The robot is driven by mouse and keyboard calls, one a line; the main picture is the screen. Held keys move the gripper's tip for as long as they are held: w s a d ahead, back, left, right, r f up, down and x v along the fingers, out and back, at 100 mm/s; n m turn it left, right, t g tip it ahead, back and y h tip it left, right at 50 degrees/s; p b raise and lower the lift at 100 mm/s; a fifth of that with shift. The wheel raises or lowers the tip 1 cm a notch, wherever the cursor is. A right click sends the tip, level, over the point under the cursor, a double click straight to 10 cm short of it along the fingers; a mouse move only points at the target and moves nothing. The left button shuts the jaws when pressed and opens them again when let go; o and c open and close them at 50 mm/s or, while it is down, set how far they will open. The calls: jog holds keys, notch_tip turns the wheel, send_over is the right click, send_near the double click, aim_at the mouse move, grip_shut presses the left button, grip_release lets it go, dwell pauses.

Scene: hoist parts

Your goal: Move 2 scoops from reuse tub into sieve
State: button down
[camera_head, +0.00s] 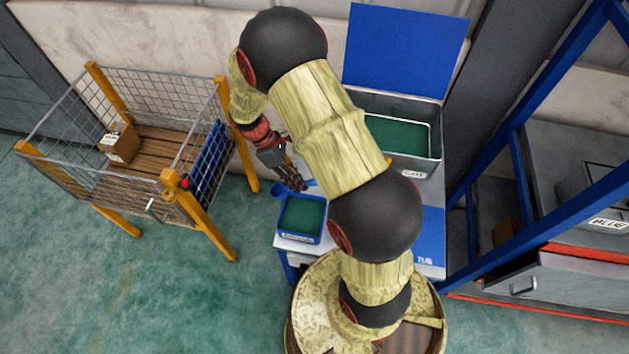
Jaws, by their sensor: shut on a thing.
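My gripper (291,179) is above the back edge of a small blue tub (302,239). It is shut on a blue scoop (280,193), whose bowl shows at the tub's back left. I cannot tell whether the scoop holds anything. The blue tub holds green material and has a front label too small to read. A grey metal box (437,152) with green inside a pale inner rim stands behind my arm. Its label is only partly legible. I cannot tell for sure which container is the sieve; my arm hides part of the box.
A blue panel (405,48) stands upright behind the grey box. A blue patch (430,240) marked "TUB" lies bare on the bench's right. A wire cage cart (172,190) with a cardboard box (120,144) stands left. A blue frame (490,160) rises at right.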

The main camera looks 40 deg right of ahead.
jog(key=s+d+n+h, duration=0.2)
jog(key=s, duration=0.1)
jog(key=s+f+n+t+h, duration=0.1)
jog(key=n, duration=0.1)
jog(key=shift+s+d+p, duration=0.15)
jog(key=shift+d+p, duration=0.25)
jog(key=shift+n+t+h, duration=0.3)
jog(key=shift+n+h, duration=0.1)
jog(key=shift+n, duration=0.1)
jog(key=f+b, duration=0.5)
jog(key=f, duration=0.2)
jog(key=f+b, duration=0.3)
jog(key=shift+s+d+f+b, duration=0.15)
jog(key=shift+s+d+b, duration=0.1)
jog(key=shift+s+b, duration=0.1)
jog(key=shift+w+a+f, duration=0.2)
jog(key=shift+a, duration=0.25)
jog(key=shift+r, duration=0.15)
notch_tip(320, 180, up, 9)
jog(key=p, duration=0.8)
jog(key=shift+p, duration=0.3)
